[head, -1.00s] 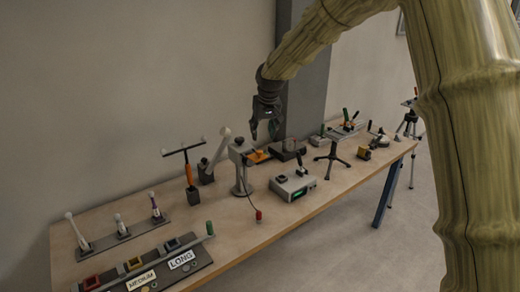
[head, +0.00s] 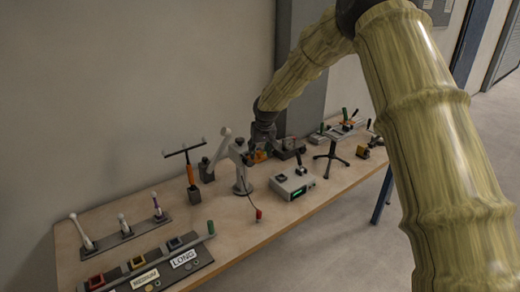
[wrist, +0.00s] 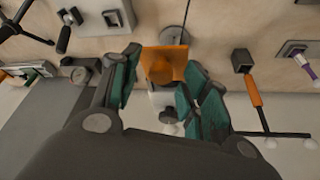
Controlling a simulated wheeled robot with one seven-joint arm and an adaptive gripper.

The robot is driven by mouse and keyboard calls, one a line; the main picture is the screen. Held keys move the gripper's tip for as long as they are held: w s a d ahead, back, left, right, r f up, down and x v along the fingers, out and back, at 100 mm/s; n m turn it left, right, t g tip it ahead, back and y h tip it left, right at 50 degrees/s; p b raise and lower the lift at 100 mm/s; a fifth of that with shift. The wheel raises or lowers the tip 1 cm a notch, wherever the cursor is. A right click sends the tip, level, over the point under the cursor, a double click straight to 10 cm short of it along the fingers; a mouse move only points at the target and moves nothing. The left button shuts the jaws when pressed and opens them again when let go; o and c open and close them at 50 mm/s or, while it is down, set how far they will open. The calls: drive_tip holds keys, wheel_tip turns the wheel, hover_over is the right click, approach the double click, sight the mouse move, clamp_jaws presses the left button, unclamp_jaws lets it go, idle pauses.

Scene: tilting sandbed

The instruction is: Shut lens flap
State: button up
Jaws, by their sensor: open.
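An orange flap (head: 262,156) sits at the top of a grey post stand (head: 241,181) in the middle of the bench; I take it for the lens flap. In the wrist view the orange square flap (wrist: 178,54) has a round orange part on it and lies between and just beyond my fingertips. My gripper (head: 255,152) is above and beside the stand's head. In the wrist view my gripper (wrist: 160,76) is open, with teal pads either side of the flap. Whether a finger touches it, I cannot tell. My gripper partly hides the flap in the head view.
An orange-handled T-shaped tool (head: 190,174) stands to the left. A tripod stand (head: 333,150) is farther right. A labelled rack (head: 150,268) lies front left. The bench front is partly clear.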

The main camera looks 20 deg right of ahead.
drive_tip(key=shift+f, duration=0.1)
drive_tip(key=shift+c, duration=0.3)
clamp_jaws()
drive_tip(key=shift+a+f, duration=0.1)
